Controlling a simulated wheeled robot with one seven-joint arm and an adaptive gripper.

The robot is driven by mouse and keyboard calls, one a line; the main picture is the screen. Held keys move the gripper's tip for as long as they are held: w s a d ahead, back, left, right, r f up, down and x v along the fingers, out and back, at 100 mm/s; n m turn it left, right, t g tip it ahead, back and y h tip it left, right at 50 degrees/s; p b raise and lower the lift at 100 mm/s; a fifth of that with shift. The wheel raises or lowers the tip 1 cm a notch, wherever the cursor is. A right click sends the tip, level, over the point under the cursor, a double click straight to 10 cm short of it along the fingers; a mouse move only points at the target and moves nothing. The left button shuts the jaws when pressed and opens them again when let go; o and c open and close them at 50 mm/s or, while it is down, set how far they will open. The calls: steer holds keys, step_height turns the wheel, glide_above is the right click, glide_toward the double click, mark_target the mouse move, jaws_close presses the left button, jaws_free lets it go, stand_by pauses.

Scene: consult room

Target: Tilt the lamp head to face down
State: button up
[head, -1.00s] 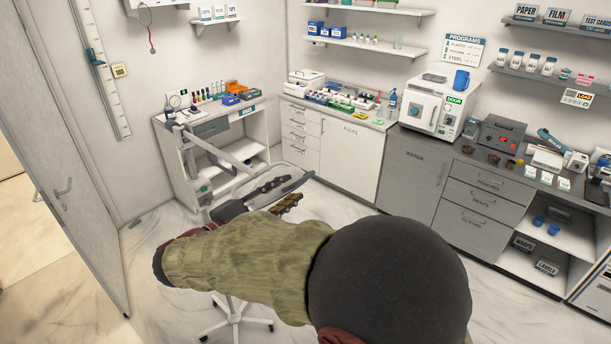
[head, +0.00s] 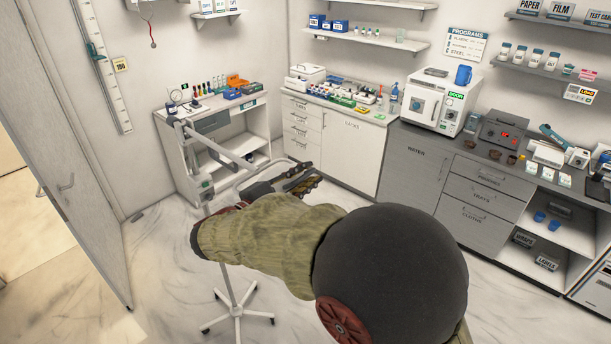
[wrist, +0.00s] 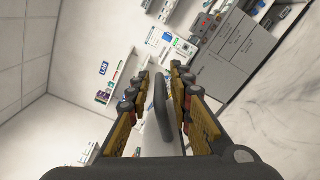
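The lamp stands on a wheeled base (head: 238,312) in the head view. Its pale jointed arm (head: 213,145) reaches toward my gripper (head: 308,178). The lamp head (head: 246,183) is mostly hidden behind my gripper and arm, so its tilt is hard to tell. In the wrist view a dark grey handle (wrist: 160,108) stands between the yellow and black fingers of my gripper (wrist: 157,78), with a pale surface (wrist: 150,144) behind it. The fingers are apart; a gap shows on the handle's left, and the right finger is close to it. Contact cannot be told.
A white desk (head: 171,150) with bottles and boxes stands behind the lamp. White cabinets (head: 350,150) and a grey counter (head: 412,165) line the back and right. A door (head: 70,150) is at left. The marble floor (head: 160,270) around the lamp base is mostly clear.

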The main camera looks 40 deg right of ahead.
jaws_close()
stand_by(0.6)
